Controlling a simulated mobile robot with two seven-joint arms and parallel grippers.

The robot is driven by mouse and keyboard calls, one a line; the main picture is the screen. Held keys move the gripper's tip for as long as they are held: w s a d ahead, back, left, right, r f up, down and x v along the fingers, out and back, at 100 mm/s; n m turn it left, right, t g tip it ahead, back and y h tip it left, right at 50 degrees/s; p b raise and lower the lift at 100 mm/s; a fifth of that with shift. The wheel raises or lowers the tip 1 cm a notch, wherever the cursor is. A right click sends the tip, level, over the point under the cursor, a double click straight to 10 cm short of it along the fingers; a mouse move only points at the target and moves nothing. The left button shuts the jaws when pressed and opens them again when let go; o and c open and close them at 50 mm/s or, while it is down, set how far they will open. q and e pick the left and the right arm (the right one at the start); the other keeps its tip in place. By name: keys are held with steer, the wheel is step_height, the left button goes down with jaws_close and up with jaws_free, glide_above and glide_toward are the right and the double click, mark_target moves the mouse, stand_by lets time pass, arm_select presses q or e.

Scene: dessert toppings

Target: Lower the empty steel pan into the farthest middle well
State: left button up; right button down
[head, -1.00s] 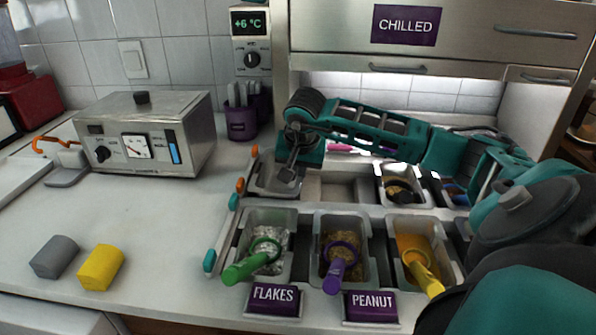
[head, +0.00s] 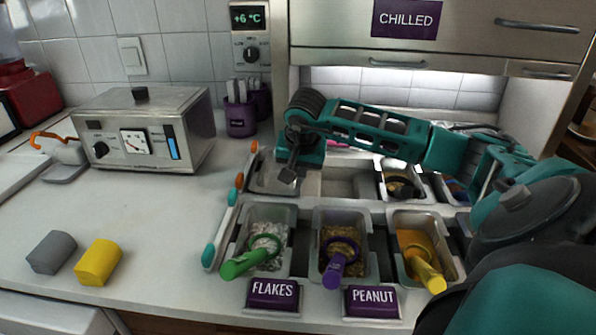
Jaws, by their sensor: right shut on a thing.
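The empty steel pan (head: 265,181) is at the left end of the far row of the topping rack. My right gripper (head: 288,177) reaches over it from the right and is shut on the pan's rim, pointing down. My wrist and fingers hide part of the pan, and I cannot tell how high it sits. The far middle well (head: 348,184) is just to its right and holds no topping that I can see; my forearm covers its back edge. My left gripper is not in view.
A pan with dark topping (head: 399,188) stands right of the middle well. The near row holds pans with a green scoop (head: 245,264), a purple scoop (head: 335,270) and a yellow scoop (head: 428,276). A steel appliance (head: 145,130) stands left; the counter before it is mostly clear.

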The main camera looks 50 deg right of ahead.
steer(key=shift+a+f, duration=0.2)
steer(key=shift+a, duration=0.05)
steer(key=shift+s+f, duration=0.2)
steer(key=shift+f, duration=0.15)
stand_by(0.5)
steer(key=c, duration=1.2)
jaws_free()
steer(key=shift+f, duration=0.1)
steer(key=shift+d, duration=0.1)
steer(key=shift+c, duration=0.3)
steer(key=o, duration=0.4)
steer(key=shift+d+r, duration=0.1)
steer(key=shift+r, duration=0.1)
steer(key=shift+w, duration=0.1)
